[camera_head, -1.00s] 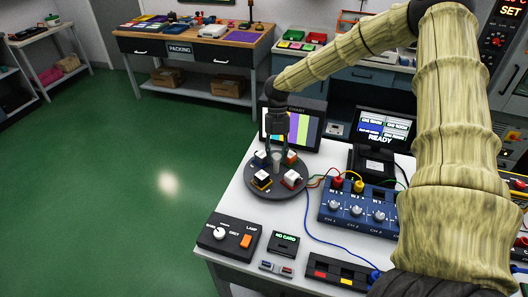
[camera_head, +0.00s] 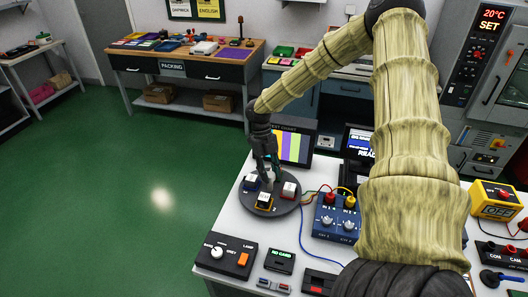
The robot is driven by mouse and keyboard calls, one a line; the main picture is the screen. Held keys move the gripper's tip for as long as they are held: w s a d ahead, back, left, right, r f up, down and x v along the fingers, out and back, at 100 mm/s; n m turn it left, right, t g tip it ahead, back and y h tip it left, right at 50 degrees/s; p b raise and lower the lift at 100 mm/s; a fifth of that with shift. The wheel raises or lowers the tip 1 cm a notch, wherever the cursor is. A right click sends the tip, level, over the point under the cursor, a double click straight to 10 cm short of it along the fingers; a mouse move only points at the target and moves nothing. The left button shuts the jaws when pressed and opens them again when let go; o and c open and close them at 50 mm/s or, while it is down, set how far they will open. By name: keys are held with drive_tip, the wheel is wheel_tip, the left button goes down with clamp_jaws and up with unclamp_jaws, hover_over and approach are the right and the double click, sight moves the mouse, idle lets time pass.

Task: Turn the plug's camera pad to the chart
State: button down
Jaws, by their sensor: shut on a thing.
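The round dark turntable (camera_head: 284,207) stands on the white bench. It bears several small white blocks on coloured pads. A block with blue (camera_head: 251,184) is at the left, one with yellow (camera_head: 264,201) at the front and one with red (camera_head: 289,190) at the right. The back of the disc is hidden behind my gripper. My gripper (camera_head: 268,176) points down at the middle of the disc, shut on the pale centre knob (camera_head: 268,182). The chart screen (camera_head: 291,147) with colour stripes stands behind the disc, partly covered by my arm. Which pad is the plug's I cannot tell.
A blue channel box (camera_head: 336,217) with wires is right of the disc. The lamp box (camera_head: 226,255) and a small NO CARD display (camera_head: 280,261) are in front. A READY monitor (camera_head: 357,141) is behind, partly hidden by my arm. The green floor at left is clear.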

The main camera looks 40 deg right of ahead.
drive_tip(key=shift+w+r+n, duration=0.1)
drive_tip(key=shift+w+n, duration=0.1)
drive_tip(key=shift+n, duration=0.1)
idle(0.4)
drive_tip(key=c, duration=1.1)
unclamp_jaws()
drive_tip(key=shift+o, duration=0.3)
drive_tip(key=shift+s, duration=0.1)
drive_tip(key=v, duration=1.2)
